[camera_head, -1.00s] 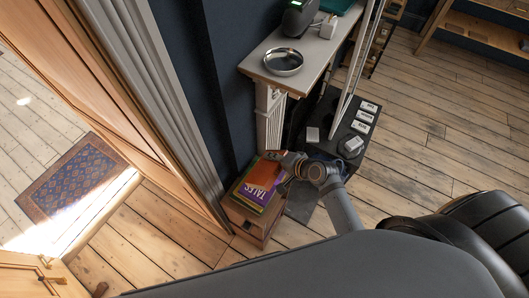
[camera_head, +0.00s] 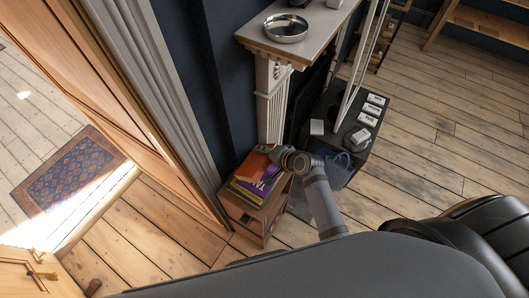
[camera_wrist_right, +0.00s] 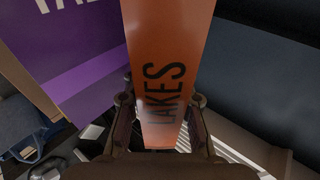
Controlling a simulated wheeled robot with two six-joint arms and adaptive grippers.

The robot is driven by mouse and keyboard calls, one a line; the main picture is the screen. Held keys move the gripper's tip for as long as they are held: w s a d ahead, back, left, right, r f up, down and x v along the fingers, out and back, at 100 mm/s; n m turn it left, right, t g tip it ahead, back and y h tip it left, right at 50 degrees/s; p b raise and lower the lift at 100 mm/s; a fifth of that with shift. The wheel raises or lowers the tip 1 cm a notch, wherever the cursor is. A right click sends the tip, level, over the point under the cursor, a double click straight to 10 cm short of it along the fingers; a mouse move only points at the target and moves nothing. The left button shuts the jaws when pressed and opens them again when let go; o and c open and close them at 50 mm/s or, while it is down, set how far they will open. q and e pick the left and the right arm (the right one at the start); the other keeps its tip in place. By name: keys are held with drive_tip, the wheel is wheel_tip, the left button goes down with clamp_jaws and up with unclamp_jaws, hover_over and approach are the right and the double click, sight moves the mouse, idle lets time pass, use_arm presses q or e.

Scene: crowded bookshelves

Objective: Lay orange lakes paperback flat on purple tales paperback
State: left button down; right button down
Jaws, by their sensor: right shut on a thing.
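The purple tales paperback (camera_head: 252,189) lies on top of a small wooden cabinet beside the wall; my right gripper hides part of its lettering. It also fills the upper left of the right wrist view (camera_wrist_right: 80,60). The orange lakes paperback (camera_head: 255,165) shows at the back of the cabinet top, partly hidden by my right gripper (camera_head: 272,157). In the right wrist view my fingers (camera_wrist_right: 160,103) are shut on the orange lakes paperback (camera_wrist_right: 165,50), with its LAKES lettering facing the camera. I cannot tell whether the two books touch. My left gripper is not in view.
A mantel shelf (camera_head: 315,30) with a metal bowl (camera_head: 286,28) juts out above. Open floor lies to the right.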

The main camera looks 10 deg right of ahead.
drive_tip(key=shift+f, duration=0.2)
drive_tip(key=c, duration=1)
unclamp_jaws()
drive_tip(key=shift+s+d+f+p, duration=0.15)
drive_tip(key=shift+s+d+p, duration=0.2)
drive_tip(key=shift+s+d, duration=0.6)
drive_tip(key=shift+s+d+f+p, duration=0.1)
drive_tip(key=shift+s+d+p, duration=0.25)
drive_tip(key=shift+s+d, duration=0.5)
drive_tip(key=shift+s+d+f+p, duration=0.15)
drive_tip(key=shift+s+d+p, duration=0.1)
drive_tip(key=shift+s+d, duration=1)
drive_tip(key=shift+s+d+f+p, duration=0.15)
drive_tip(key=shift+s+d+p, duration=0.05)
drive_tip(key=shift+s+d, duration=1.05)
drive_tip(key=shift+a, duration=0.15)
